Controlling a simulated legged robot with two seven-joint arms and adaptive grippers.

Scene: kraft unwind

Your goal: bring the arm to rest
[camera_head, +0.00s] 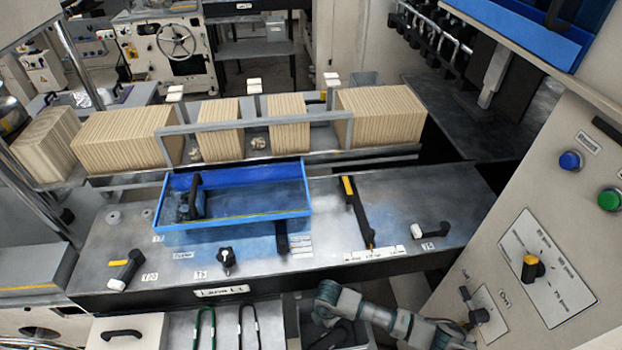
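One grey-green arm of mine, which I take to be my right arm, shows at the bottom, right of centre. It lies bent below the front edge of the metal bench (395,205). Its far end (455,331) is close to a black lever (467,298) on the right panel. The fingers there are small and dark, so I cannot tell whether they are open or touch the lever. My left arm and gripper are not in view.
A blue tray (260,212) sits on the bench, with black handles and a knob (227,258) around it. Blocks of kraft sheets (125,135) stand behind. The right panel (575,235) has a blue button (570,160), a green button (609,199) and a yellow-tipped selector (532,266).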

